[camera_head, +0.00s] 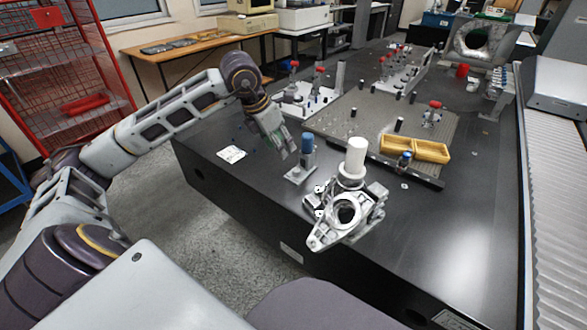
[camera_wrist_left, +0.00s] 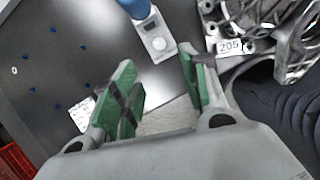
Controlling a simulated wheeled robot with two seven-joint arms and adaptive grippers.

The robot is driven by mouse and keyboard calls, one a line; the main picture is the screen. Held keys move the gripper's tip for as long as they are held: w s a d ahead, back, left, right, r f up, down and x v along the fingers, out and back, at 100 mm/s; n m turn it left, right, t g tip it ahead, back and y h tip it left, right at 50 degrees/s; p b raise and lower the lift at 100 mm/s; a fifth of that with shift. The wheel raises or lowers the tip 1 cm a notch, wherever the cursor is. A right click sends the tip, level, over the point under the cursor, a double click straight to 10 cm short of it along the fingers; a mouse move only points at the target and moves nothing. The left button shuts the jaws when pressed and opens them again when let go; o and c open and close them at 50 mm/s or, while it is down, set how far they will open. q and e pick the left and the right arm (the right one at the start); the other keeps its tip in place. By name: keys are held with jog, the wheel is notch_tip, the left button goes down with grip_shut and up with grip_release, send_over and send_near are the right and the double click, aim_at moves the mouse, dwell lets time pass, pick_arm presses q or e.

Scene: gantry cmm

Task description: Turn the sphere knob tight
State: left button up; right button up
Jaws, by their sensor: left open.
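A stand with a grey base block (camera_head: 299,174) and a blue cylinder (camera_head: 307,143) on top stands on the dark table. In the left wrist view the blue cylinder (camera_wrist_left: 135,7) is cut off by the top edge. A small pale round knob (camera_wrist_left: 158,44) sits on the stand's light base there. My left gripper (camera_head: 284,150) is just left of the stand, above the table. In the left wrist view the left gripper (camera_wrist_left: 158,66) is open and empty, its green-padded fingers apart, with the round knob beyond the gap. My right gripper is not in view.
A metal casting (camera_head: 345,213) and a white cylinder (camera_head: 355,157) stand right of the stand. A yellow tray (camera_head: 414,149) and a perforated plate with fixtures (camera_head: 370,118) lie behind. A label card (camera_head: 231,154) lies to the left. The front right tabletop is clear.

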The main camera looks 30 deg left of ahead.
pick_arm(q)
jog(key=b, duration=0.1)
send_near(295, 170)
jog(key=f, duration=0.1)
jog(key=b+x, duration=0.1)
jog(key=x, duration=0.4)
jog(key=shift+w+d+f, duration=0.15)
jog(key=shift+f, duration=0.05)
jog(key=shift+b+x, duration=0.3)
jog(key=shift+x, duration=0.75)
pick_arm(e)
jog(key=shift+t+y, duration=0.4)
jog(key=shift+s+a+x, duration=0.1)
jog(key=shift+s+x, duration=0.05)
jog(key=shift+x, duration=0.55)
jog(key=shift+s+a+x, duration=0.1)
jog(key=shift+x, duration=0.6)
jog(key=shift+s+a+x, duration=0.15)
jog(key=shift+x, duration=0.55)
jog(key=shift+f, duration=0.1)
pick_arm(q)
grip_shut()
